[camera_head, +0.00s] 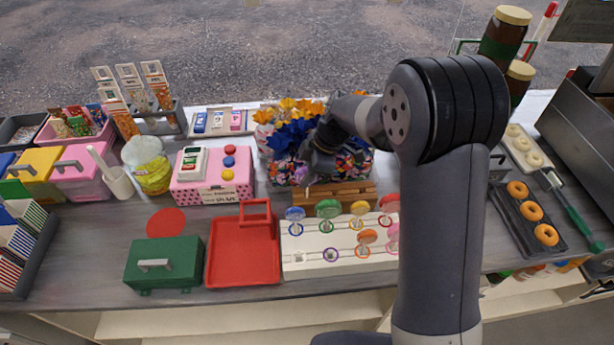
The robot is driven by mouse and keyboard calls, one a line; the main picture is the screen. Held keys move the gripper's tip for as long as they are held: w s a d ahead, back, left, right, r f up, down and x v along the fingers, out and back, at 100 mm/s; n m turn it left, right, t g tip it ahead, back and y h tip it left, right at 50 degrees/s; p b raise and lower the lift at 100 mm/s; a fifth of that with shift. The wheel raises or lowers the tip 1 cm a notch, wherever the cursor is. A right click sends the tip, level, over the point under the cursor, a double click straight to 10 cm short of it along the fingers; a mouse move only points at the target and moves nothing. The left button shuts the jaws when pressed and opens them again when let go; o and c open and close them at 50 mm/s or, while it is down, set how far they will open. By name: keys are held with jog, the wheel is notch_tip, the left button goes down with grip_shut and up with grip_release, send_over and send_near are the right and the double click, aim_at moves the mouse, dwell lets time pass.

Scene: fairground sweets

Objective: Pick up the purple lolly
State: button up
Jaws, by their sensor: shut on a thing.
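My gripper (308,172) is at the end of my arm, above the wooden rack behind the white lolly stand (300,265). It is shut on the purple lolly (303,173), of which only a small purple part shows; the fingers and dark background hide the rest. The lolly is in the air, apart from the stand. On the stand, a purple ring (331,255) has no lolly in it. Blue (295,214), green (327,208), yellow (359,208), red (389,203), orange (367,236) and pink (392,232) lollies stand upright there.
A red tray (240,270) and green box (165,265) stand left of the stand. A wooden rack (345,194) and colourful bags with bows (290,140) are close around my gripper. Doughnuts on a dark tray (510,220) are at right.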

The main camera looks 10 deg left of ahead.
grip_shut()
notch_tip(320, 180, up, 10)
jog(key=shift+r+b, duration=0.1)
jog(key=shift+b, duration=0.85)
